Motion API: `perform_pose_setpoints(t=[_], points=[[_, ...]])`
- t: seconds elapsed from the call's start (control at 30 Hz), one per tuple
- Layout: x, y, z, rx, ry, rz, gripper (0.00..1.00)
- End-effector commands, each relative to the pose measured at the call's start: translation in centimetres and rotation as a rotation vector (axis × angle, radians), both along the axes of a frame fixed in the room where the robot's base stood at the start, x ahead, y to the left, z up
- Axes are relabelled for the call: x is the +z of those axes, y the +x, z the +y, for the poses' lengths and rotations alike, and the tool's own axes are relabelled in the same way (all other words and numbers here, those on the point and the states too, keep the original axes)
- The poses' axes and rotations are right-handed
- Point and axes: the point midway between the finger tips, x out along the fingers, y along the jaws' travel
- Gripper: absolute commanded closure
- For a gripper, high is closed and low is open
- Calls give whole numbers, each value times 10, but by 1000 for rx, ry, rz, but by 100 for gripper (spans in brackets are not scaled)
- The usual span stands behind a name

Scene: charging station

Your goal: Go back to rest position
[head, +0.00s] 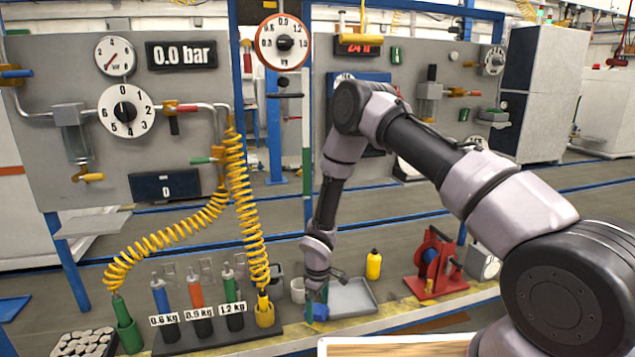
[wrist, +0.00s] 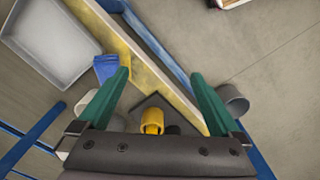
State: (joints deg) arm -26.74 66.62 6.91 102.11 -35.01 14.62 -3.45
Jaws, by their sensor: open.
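My gripper (head: 318,293) is low over the bench in the head view, at the end of my downward-reaching arm, just right of the row of cylinders. In the wrist view its two green fingers (wrist: 162,92) are spread apart with nothing between them. A blue cup (wrist: 106,66) lies just beyond the left finger; in the head view the blue cup (head: 320,312) is right under the gripper and partly hidden. A yellow holder (wrist: 152,120) shows between and below the fingers in the wrist view.
The grey tray (head: 352,298), yellow bottle (head: 374,264) and red reel (head: 434,264) stand right of my gripper. Blue, orange and green cylinders (head: 197,303) in a rack and a yellow coiled hose (head: 250,220) are to its left. The gauge panel (head: 75,165) rises behind.

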Motion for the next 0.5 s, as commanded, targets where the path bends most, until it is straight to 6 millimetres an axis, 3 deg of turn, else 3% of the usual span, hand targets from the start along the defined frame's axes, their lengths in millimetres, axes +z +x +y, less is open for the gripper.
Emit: perform_pose_setpoints(t=[0.27, 0.5], points=[[40, 19, -9, -61, 1, -30, 0], [100, 42, -25, -155, 6, -74, 0]])
